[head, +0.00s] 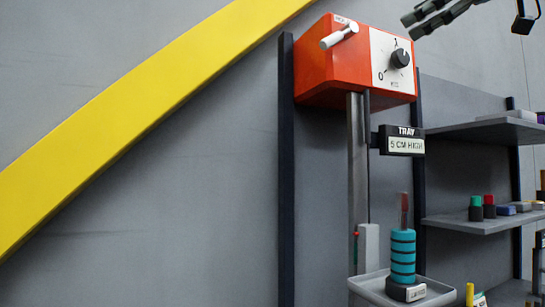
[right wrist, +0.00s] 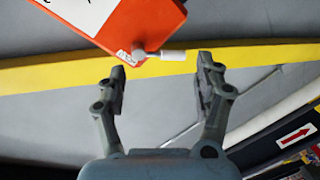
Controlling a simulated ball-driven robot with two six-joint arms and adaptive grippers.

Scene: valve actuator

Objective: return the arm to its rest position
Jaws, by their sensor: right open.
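My right gripper (head: 438,16) is at the top right of the head view, right of and above the orange actuator box (head: 330,62). In the right wrist view its two fingers (right wrist: 162,72) are spread apart with nothing between them. The box (right wrist: 140,22) shows there beyond the fingertips, with its white lever (right wrist: 172,54) sticking out to the right. In the head view the lever (head: 340,36) is on the box's left face, and a black knob (head: 400,58) is on its white dial plate. My left gripper is not in view.
Below the box, a grey tray (head: 440,290) bears a teal and black ringed stack (head: 403,255). A sign (head: 403,140) reads "TRAY 5 CM HIGH". Shelves (head: 470,222) with small items stand at right. A yellow stripe (head: 130,115) crosses the grey wall at left.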

